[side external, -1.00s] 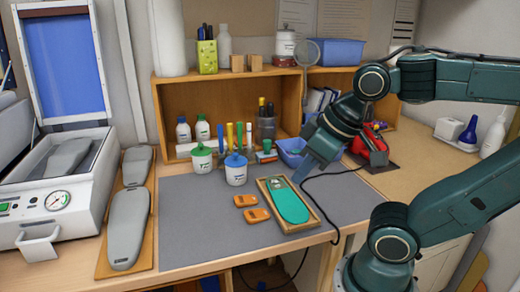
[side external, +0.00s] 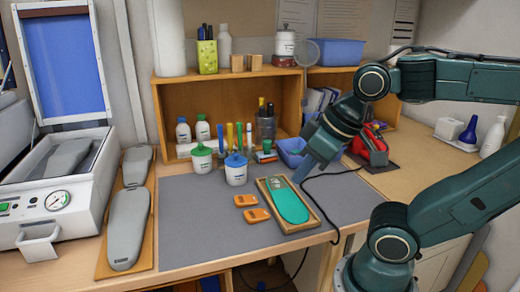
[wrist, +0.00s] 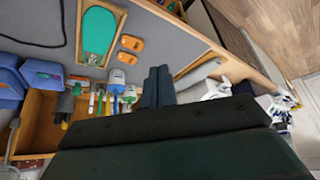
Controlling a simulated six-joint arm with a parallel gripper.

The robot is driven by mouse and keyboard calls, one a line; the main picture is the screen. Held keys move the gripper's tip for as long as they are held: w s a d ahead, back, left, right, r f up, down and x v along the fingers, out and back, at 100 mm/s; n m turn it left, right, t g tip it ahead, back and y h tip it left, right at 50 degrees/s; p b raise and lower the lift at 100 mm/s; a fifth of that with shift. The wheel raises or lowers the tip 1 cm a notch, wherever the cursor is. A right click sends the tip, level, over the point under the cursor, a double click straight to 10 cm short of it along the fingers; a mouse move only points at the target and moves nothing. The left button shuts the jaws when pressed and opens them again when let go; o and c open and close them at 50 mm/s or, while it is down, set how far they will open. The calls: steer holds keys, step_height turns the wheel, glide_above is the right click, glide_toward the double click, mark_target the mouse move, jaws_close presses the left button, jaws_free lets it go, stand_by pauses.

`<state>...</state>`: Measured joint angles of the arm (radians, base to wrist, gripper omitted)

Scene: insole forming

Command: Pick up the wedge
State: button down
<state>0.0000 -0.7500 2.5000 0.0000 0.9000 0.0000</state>
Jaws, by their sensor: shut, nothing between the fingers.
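Two small orange wedge-like pieces lie apart on the grey mat, a rear one (side external: 244,200) and a front one (side external: 257,215). My gripper (side external: 301,175) hangs above the mat's back right, behind the wooden tray and well apart from the orange pieces. In the wrist view its two fingers (wrist: 157,78) are together and hold nothing.
A wooden tray (side external: 314,223) with a green insole lies right of the orange pieces. A black cable crosses the right side. The mat's left front (side external: 195,240) is clear.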

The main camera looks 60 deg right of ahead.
steer(key=c, duration=1)
jaws_free()
steer(key=shift+o, duration=0.2)
steer(key=w+d+m+g, duration=0.3)
steer(key=w+d+m, duration=0.2)
steer(key=w+m, duration=0.75)
steer(key=w+d+f+m+g, duration=0.2)
steer(key=w+d+f+m, duration=0.5)
steer(key=m, duration=0.8)
steer(key=shift+w+d+f+g, duration=0.25)
steer(key=shift+w+d, duration=0.55)
steer(key=shift+d, duration=0.4)
